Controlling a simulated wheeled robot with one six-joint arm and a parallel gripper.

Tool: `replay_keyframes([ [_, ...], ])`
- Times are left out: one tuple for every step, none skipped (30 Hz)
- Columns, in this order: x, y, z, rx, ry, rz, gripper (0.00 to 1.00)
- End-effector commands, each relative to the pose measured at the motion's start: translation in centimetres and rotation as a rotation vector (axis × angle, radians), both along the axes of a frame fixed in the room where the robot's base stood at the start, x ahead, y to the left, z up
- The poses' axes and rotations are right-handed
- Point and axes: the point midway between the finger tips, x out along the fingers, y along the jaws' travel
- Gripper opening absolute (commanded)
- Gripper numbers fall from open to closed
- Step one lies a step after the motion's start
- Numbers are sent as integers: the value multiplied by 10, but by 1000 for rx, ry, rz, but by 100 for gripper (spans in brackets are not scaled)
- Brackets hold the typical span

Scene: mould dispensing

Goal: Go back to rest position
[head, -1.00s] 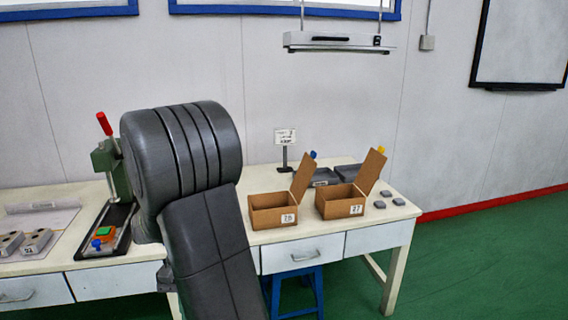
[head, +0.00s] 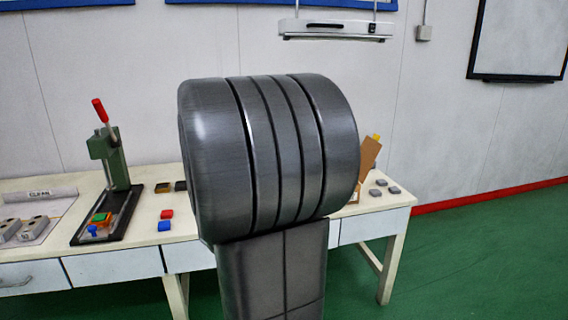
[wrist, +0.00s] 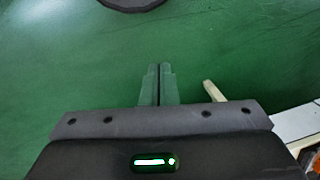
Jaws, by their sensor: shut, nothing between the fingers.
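My gripper (wrist: 159,72) shows in the wrist view with its two fingers together, shut and empty. It points down over the green floor (wrist: 80,60), clear of the bench. A corner of the white bench (wrist: 297,122) shows at the right edge of the wrist view. In the head view my own dark arm fills the middle and hides the gripper and much of the bench.
One cardboard box flap (head: 369,155) shows behind my arm. The floor (head: 480,260) at right is clear.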

Motion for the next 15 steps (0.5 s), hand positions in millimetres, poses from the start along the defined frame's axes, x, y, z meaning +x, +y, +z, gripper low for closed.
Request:
replay_keyframes([
  [-3,-8,-3,2,-12,-7,0],
  [-5,-12,-4,3,-18,-8,0],
  [-7,-18,-5,4,-28,-9,0],
  [-9,-21,-5,5,-34,-10,0],
  [-10,-24,-6,6,-39,-11,0],
  [-13,-27,-6,6,-44,-12,0],
  [-14,-30,-7,7,-49,-12,0],
  [-15,-32,-7,7,-53,-13,0],
  [-16,-34,-7,7,-57,-13,0],
  [-16,-35,-8,7,-59,-12,0],
  [-17,-36,-8,7,-61,-12,0],
  [-18,-37,-8,7,-63,-13,0],
  [-18,-38,-8,7,-64,-14,0],
  [-18,-38,-8,7,-65,-14,0],
  [-18,-39,-8,7,-66,-14,0],
])
